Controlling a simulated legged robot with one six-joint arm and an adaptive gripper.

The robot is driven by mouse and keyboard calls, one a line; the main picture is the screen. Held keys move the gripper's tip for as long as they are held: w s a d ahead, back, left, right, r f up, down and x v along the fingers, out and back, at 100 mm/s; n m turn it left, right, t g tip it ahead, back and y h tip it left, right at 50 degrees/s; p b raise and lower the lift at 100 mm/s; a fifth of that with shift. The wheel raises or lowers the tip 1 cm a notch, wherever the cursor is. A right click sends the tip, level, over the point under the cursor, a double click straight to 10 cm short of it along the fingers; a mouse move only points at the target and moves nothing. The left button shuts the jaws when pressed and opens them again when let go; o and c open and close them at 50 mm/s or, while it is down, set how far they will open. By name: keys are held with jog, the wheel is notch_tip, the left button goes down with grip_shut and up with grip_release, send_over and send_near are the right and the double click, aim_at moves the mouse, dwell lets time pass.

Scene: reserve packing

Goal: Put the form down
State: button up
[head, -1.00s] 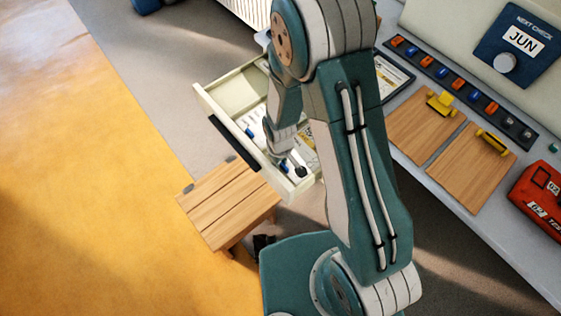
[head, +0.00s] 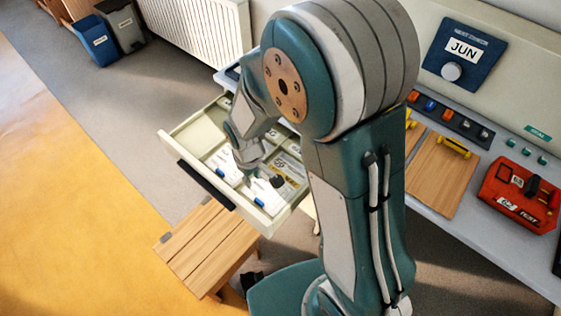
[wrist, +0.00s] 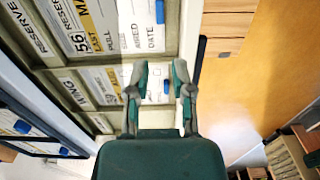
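My gripper (wrist: 160,66) is over the open cream drawer (wrist: 190,40). Its two fingers stand apart in the wrist view, with no object clearly gripped between them. A white form (wrist: 140,28) with printed lines and a blue tab lies in a drawer compartment beyond the fingertips. Another white paper with a blue tab (wrist: 165,86) shows between the fingers, lower down in the drawer. In the head view the drawer (head: 180,150) holds white papers (head: 262,193) with blue tabs and a yellow-and-white printed card (head: 289,172). My arm hides part of the drawer, and the fingertips are hard to make out there.
A wooden stool or step (head: 205,245) stands before the drawer. Bins (head: 97,40) and a radiator (head: 195,30) are at the back.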

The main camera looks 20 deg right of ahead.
jog(key=s+d+r+m+t, duration=0.1)
jog(key=d+r+m, duration=0.15)
jog(key=r, duration=0.45)
jog(key=s+d+r+m+t, duration=0.1)
jog(key=s+d+r+t, duration=0.15)
jog(key=r, duration=0.55)
jog(key=s+d+r+m+t, duration=0.2)
jog(key=s+d+r, duration=0.3)
jog(key=s+r, duration=0.4)
jog(key=shift+d+r+m, duration=0.35)
jog(key=shift+r+m, duration=0.05)
jog(key=shift+m, duration=0.25)
